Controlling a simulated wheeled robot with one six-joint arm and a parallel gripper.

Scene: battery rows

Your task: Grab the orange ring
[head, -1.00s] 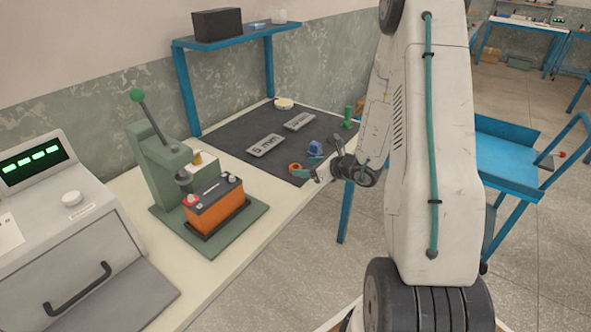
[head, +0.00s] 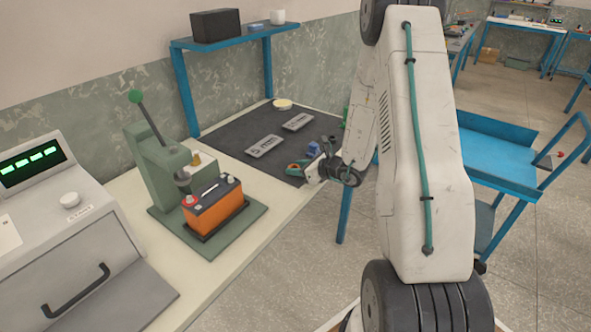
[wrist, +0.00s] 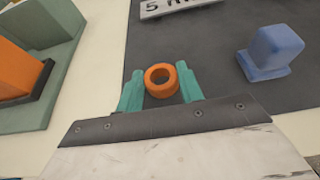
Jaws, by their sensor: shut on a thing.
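The orange ring (wrist: 161,91) sits between the two teal fingers of my gripper (wrist: 160,84) in the wrist view, its hole facing the camera. My gripper is shut on the ring, with one finger on each side. In the head view my gripper (head: 298,168) is low at the front edge of the dark mat. The ring is mostly hidden behind the fingers there. I cannot tell whether the ring still touches the mat.
A blue block (wrist: 272,52) stands on the dark mat (head: 222,136) to the right of the ring. Two label plates (head: 264,146) lie farther back. A green press (head: 150,160) with an orange battery (head: 218,212) stands to the left. A blue shelf (head: 225,42) rises behind.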

